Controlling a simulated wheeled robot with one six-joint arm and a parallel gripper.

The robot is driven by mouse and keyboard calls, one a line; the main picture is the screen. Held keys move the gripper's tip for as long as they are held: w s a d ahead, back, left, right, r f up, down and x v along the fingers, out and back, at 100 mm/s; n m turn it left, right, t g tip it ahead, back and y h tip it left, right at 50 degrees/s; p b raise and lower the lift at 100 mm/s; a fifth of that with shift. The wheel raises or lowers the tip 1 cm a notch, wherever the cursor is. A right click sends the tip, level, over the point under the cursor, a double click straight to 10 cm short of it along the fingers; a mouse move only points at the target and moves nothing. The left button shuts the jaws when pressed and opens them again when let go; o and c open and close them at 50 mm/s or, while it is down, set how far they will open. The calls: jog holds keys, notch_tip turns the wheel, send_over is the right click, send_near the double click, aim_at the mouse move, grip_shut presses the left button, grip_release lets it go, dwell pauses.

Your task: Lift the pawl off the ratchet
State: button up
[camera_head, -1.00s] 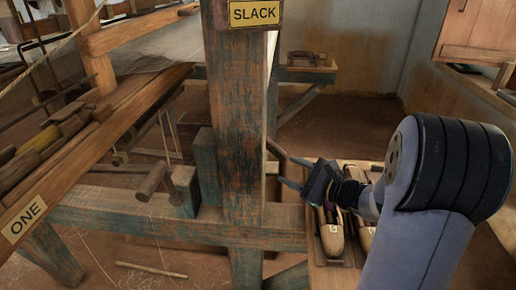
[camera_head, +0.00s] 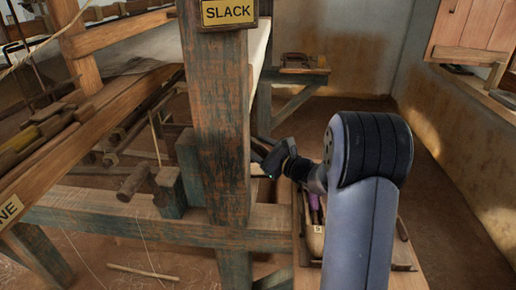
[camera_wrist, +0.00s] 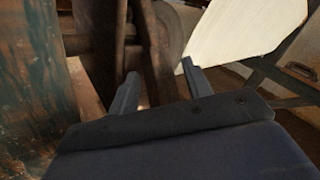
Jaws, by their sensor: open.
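My gripper (camera_wrist: 158,72) is open in the wrist view, its two dark fingers apart. Dark wooden bars (camera_wrist: 155,45) of the loom stand beyond and between the fingertips, with a rounded, disc-like edge beside them. I cannot tell for sure which of these is the pawl or the ratchet, and I see no teeth. Nothing is clearly gripped. In the head view my gripper (camera_head: 264,161) is close to the right side of the worn blue-brown post (camera_head: 220,120), its fingertips hard to make out there. The post hides what lies behind it.
The SLACK sign (camera_head: 229,12) is on the post. A wooden handle (camera_head: 133,183) juts out left of it. A bench (camera_head: 385,275) with shuttles stands below my arm. Pale cloth (camera_wrist: 245,30) shows at upper right in the wrist view. Floor at right is open.

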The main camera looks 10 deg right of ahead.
jog(key=shift+w+a, duration=0.15)
grip_shut()
dwell(0.5)
